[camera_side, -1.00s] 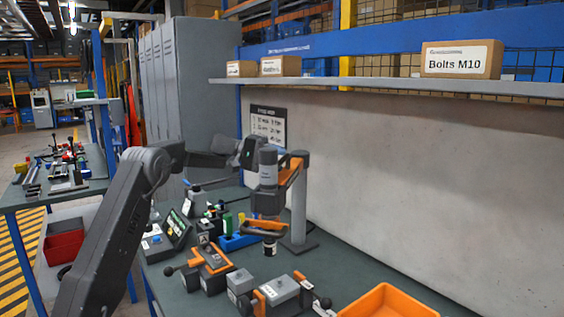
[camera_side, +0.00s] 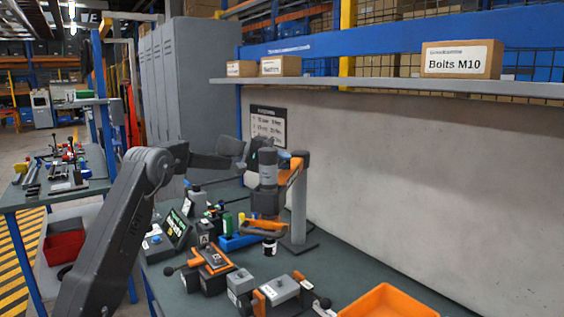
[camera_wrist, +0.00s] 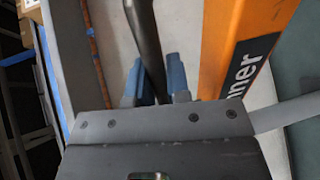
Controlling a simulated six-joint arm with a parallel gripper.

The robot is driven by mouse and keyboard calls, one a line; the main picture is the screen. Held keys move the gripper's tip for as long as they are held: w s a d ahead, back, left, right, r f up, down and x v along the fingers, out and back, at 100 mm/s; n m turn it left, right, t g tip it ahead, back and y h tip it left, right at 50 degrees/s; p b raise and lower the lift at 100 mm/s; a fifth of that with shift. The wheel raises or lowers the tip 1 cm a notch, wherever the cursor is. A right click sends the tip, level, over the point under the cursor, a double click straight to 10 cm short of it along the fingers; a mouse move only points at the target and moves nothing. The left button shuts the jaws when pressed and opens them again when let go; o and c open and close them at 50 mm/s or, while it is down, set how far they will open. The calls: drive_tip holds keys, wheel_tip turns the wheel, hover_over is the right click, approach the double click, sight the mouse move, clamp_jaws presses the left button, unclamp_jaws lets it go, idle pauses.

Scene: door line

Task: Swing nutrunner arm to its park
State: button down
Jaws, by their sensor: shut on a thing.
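The nutrunner arm shows in the side view as an orange link (camera_side: 290,178) on a grey upright post (camera_side: 299,215) at the back of the bench. In the wrist view its orange beam (camera_wrist: 238,40), with lettering ending in "nner", runs along the right. My gripper (camera_wrist: 152,88) has blue fingers shut on a dark bar-like handle (camera_wrist: 146,40). In the side view my wrist hangs just left of the post, and the fingertips are hard to make out. An orange piece (camera_side: 264,228) and a dark, white-banded cylinder (camera_side: 270,247) sit low there.
A blue holder (camera_side: 238,242) with small bottles stands just left of the post. Clamp fixtures (camera_side: 278,290) and an orange bin (camera_side: 388,302) occupy the front. A shelf (camera_side: 390,86) with boxes runs along the wall. The bench right of the post is largely clear.

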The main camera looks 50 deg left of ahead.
drive_tip(key=w+d+n+t+y, duration=0.4)
drive_tip(key=w+d+n+y, duration=0.1)
drive_tip(key=w+d, duration=0.1)
drive_tip(key=shift+w+d, duration=0.15)
drive_tip(key=shift+w, duration=0.65)
drive_tip(key=c, duration=1.1)
unclamp_jaws()
drive_tip(key=v, duration=1.3)
drive_tip(key=shift+s, duration=0.4)
drive_tip(key=shift+r, duration=0.1)
